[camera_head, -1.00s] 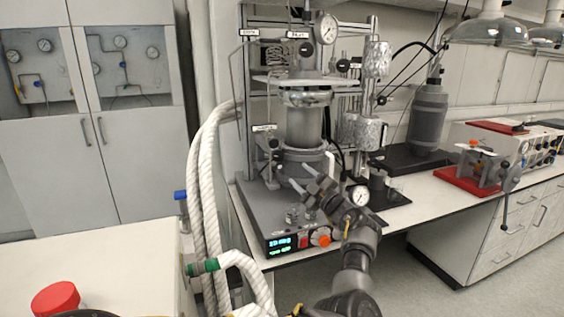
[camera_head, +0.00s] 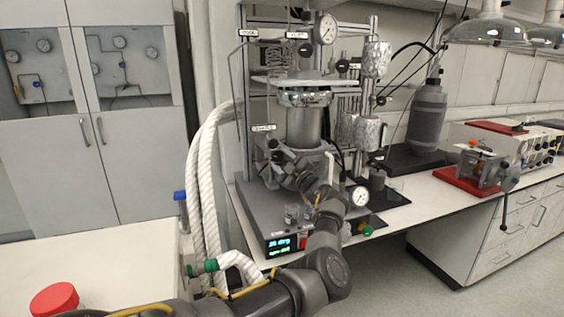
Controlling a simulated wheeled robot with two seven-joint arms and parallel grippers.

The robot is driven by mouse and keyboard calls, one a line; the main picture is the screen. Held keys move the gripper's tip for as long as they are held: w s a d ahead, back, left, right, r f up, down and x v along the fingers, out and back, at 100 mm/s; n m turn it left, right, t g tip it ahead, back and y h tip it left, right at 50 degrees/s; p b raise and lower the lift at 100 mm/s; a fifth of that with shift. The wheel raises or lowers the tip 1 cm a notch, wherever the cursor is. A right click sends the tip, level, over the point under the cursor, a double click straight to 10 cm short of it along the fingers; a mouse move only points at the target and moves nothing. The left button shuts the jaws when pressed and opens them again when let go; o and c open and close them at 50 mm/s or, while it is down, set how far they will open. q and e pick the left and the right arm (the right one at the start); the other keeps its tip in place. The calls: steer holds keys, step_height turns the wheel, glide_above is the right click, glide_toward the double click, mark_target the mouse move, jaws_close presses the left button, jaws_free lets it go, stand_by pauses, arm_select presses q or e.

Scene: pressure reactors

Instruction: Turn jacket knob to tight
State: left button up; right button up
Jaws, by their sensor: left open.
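The pressure reactor has a grey cylindrical vessel (camera_head: 304,124) in a metal frame on a dark base. A small white label (camera_head: 263,127) sits at its lower left, its text too small to read. A small dark knob (camera_head: 274,143) shows just below this label; I cannot read its setting. My left gripper (camera_head: 272,164) is open, close in front of and just below this knob, and overlaps the fittings there. I cannot tell whether it touches the knob. My right gripper is not in view.
The reactor base's lit display (camera_head: 280,243) is partly beside my left arm. White braided hoses (camera_head: 207,180) run at the left. A round gauge (camera_head: 360,196) stands right of my wrist. A red-capped container (camera_head: 56,300) is at the lower left. The bench (camera_head: 440,190) is partly clear on the right.

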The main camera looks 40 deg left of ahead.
arm_select(q)
steer(key=c, duration=0.7)
steer(key=shift+s+f+m+t, duration=0.1)
steer(key=shift+m+t, duration=0.7)
steer(key=shift+m, duration=1.1)
steer(key=o, duration=0.7)
steer(key=v, duration=1)
steer(key=shift+d+f+p, duration=0.3)
steer(key=shift+d+p, duration=0.05)
steer(key=shift+p, duration=0.1)
steer(key=shift+s, duration=0.1)
